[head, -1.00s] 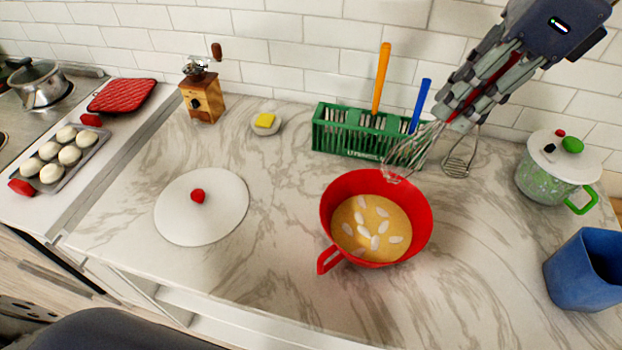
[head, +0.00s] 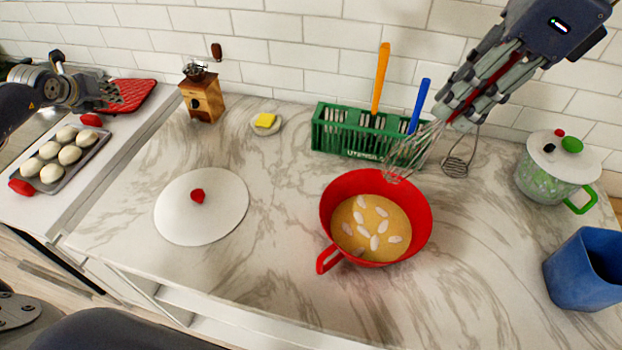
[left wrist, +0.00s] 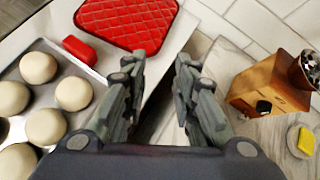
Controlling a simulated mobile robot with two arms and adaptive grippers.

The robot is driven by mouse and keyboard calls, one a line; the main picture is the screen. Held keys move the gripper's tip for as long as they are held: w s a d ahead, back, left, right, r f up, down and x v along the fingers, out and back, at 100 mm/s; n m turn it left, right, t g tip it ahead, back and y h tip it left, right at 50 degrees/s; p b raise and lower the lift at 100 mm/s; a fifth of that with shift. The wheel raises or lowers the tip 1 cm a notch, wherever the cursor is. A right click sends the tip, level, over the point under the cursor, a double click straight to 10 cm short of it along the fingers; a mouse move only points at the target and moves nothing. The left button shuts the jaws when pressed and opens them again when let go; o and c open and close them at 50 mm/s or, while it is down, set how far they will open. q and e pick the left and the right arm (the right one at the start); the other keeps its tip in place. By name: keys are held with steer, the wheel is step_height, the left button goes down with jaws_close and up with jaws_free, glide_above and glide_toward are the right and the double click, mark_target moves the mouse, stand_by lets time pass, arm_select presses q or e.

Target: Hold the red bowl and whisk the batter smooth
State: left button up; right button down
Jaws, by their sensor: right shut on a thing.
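The red bowl (head: 330,222) stands on the marble counter with its handle toward the front left. It holds yellow-brown batter (head: 382,246) with several white pieces on top. My right gripper (head: 460,122) is shut on a wire whisk (head: 408,152) with a red handle. The whisk's wire head hangs above the bowl's back rim, apart from the batter. My left gripper (head: 112,94) is at the far left, above the counter near the roll tray. In the left wrist view it is open and empty (left wrist: 158,62).
A green utensil rack (head: 345,150) stands behind the bowl, with another wire utensil (head: 458,166) beside it. A white lid (head: 220,220) lies left of the bowl. A blue container (head: 573,275), lidded pot (head: 540,188), wooden grinder (head: 203,98) and roll tray (head: 88,160) stand around.

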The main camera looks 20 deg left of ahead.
arm_select(q)
steer(key=w+d+f+m+g+h, duration=0.15)
steer(key=d+h, duration=0.25)
steer(key=d, duration=1.4)
steer(key=d+f+g+h, duration=0.3)
steer(key=d, duration=1.4)
steer(key=s+d+r+m+g, duration=0.1)
steer(key=s+d, duration=0.4)
steer(key=d, duration=0.2)
steer(key=s+d+r+m+g, duration=0.1)
steer(key=s+d+r+g, duration=0.1)
steer(key=s+d, duration=0.3)
steer(key=s+d+r+m+g, duration=0.1)
steer(key=s+d+r+m, duration=0.1)
steer(key=s+d, duration=0.4)
steer(key=shift+d+r+g+h, duration=0.1)
steer(key=shift+d+g+h, duration=0.05)
steer(key=shift+d, duration=1.25)
steer(key=shift+d+r+g+h, duration=0.1)
steer(key=shift+d+h, duration=0.05)
steer(key=shift+d, duration=1.2)
glide_toward(338, 234)
steer(key=x, duration=0.5)
steer(key=shift+w+f, duration=0.1)
steer(key=shift+f, duration=0.05)
jaws_close()
